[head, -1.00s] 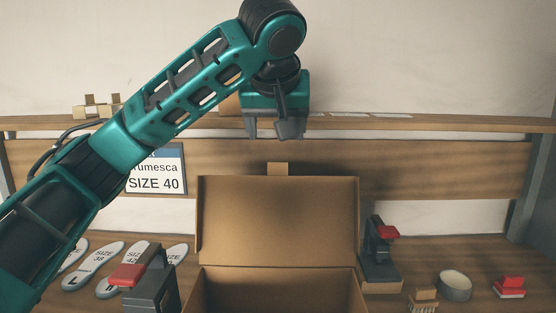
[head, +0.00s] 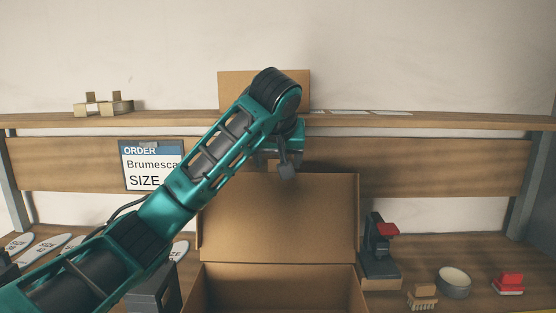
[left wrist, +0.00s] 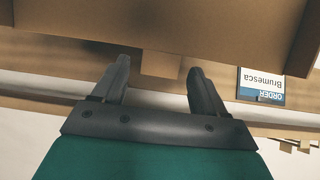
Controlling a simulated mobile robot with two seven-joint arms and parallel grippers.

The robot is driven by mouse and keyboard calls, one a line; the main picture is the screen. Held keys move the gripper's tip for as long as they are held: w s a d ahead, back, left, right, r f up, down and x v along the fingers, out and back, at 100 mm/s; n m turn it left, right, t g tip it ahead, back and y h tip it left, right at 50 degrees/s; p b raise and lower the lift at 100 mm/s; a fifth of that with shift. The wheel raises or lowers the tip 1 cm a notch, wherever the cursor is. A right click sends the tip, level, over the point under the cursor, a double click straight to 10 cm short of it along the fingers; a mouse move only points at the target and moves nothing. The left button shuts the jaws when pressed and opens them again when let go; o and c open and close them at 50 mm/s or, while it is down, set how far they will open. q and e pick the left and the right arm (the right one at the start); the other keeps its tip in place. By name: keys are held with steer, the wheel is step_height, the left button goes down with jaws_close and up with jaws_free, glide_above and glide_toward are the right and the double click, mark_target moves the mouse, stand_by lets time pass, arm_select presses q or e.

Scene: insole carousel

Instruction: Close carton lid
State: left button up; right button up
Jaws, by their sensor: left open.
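The cardboard carton (head: 335,285) stands open at the lower middle of the head view. Its lid (head: 325,215) is raised upright at the back. My left gripper (head: 287,172) is at the lid's top edge, and my left arm partly hides it. In the left wrist view the gripper (left wrist: 155,80) is open, with its two fingers on either side of the lid's tab (left wrist: 161,64). The lid (left wrist: 150,30) fills the top of that view. I cannot tell whether the fingers touch it. My right gripper is not in view.
A black and red device (head: 378,245) stands right of the carton, with a brush (head: 422,296), a round tin (head: 454,282) and a red item (head: 508,284). Insoles (head: 45,248) lie at the left. An order sign (head: 150,165) hangs behind; a shelf (head: 430,121) runs above.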

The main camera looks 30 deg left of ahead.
arm_select(q)
steer(key=shift+w+a+f, duration=0.1)
steer(key=shift+w+f, duration=0.15)
steer(key=shift+f, duration=0.05)
steer(key=shift+c, duration=0.2)
jaws_close()
stand_by(0.4)
